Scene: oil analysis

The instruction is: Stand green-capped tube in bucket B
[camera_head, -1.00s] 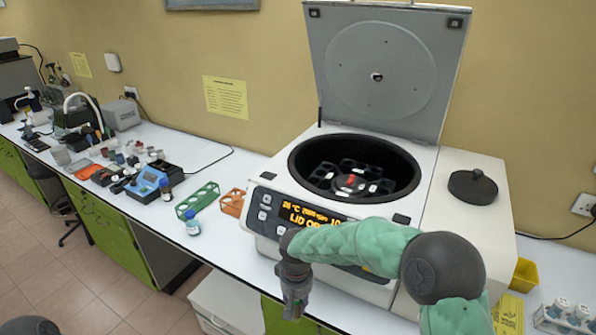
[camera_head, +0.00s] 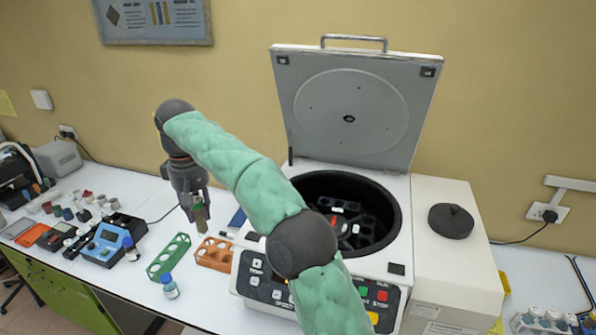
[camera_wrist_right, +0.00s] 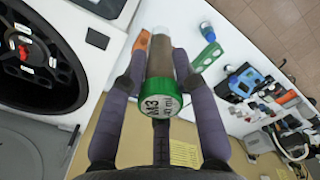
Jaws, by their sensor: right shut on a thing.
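My right gripper (camera_head: 199,203) is shut on the green-capped tube (camera_head: 202,217), holding it in the air just above and left of the orange rack. In the right wrist view the green cap (camera_wrist_right: 158,98) faces the camera, with brownish contents in the clear tube (camera_wrist_right: 161,62) between the fingers (camera_wrist_right: 160,75). The centrifuge (camera_head: 413,235) stands right of the gripper with its lid (camera_head: 350,90) open. Its bowl holds a rotor with dark buckets (camera_head: 372,225) and a red centre; it also shows in the right wrist view (camera_wrist_right: 30,55). I cannot tell which bucket is B. My left gripper is out of view.
An orange rack (camera_head: 214,254) and a green rack (camera_head: 168,257) stand left of the centrifuge. A blue-capped bottle (camera_head: 169,287) is at the bench front. A blue device (camera_head: 108,246) is further left. The raised lid stands behind the bowl; my forearm crosses before the centrifuge.

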